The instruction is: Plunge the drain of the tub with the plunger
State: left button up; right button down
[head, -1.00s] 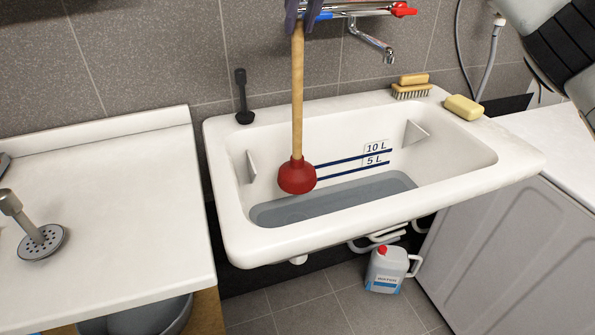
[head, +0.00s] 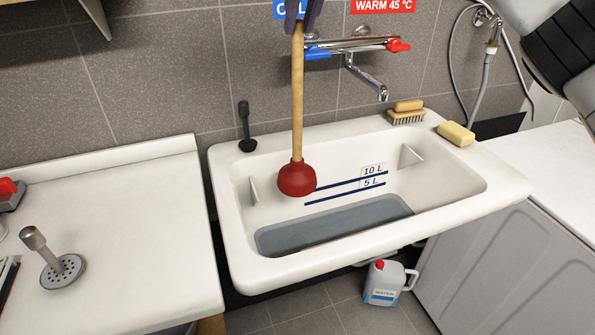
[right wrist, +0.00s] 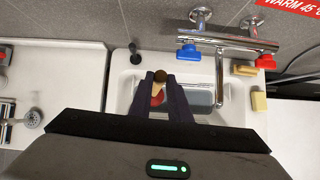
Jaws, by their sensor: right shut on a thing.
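The plunger has a long wooden handle and a red rubber cup (head: 297,178). My right gripper (head: 303,14) is shut on the upper end of the handle, at the top edge of the head view. The plunger hangs upright, with its cup apart from the water over the left part of the white tub (head: 243,268). In the right wrist view, the handle's round end (right wrist: 160,76) shows between the fingers. Grey water (head: 335,222) covers the tub's bottom, and I cannot make out the drain. My left gripper is not in view.
A wall tap (head: 365,75) juts over the tub's back. A black upright tool (head: 246,128), a brush (head: 407,114) and yellow soap (head: 456,134) sit on the rim. A metal strainer (head: 62,272) stands on the left counter. A canister (head: 385,283) is on the floor.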

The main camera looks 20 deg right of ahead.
notch_tip(320, 180, up, 7)
jog(key=p, duration=0.3)
jog(key=shift+r+p, duration=0.2)
jog(key=shift+p, duration=0.1)
jog(key=shift+f, duration=0.1)
dwell(0.8)
